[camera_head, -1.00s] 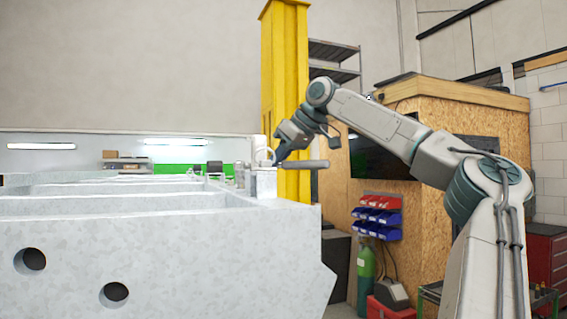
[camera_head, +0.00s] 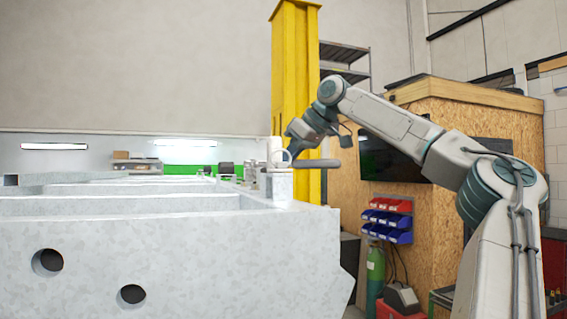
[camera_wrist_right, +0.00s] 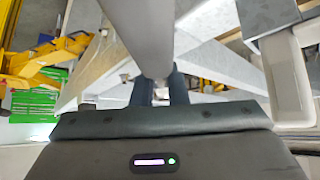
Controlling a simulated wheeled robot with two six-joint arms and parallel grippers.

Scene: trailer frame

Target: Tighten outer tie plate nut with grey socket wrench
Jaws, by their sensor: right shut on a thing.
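My right gripper (camera_head: 284,153) reaches down to the right end of the grey trailer frame (camera_head: 180,265). It is shut on the grey socket wrench (camera_head: 318,163), whose handle points right, roughly level. In the right wrist view the wrench's grey bar (camera_wrist_right: 142,35) runs up from between my right gripper's fingers (camera_wrist_right: 162,88). A pale upright part (camera_head: 274,148) stands beside the gripper above a small block (camera_head: 279,187) on the frame end. I cannot make out the outer tie plate nut or whether the socket sits on it. My left gripper is out of view.
A yellow column (camera_head: 297,70) stands behind the wrench. A wood-clad booth (camera_head: 425,220) with red and blue bins (camera_head: 388,220) and a green gas bottle (camera_head: 375,275) is behind my right arm. The frame fills the lower left.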

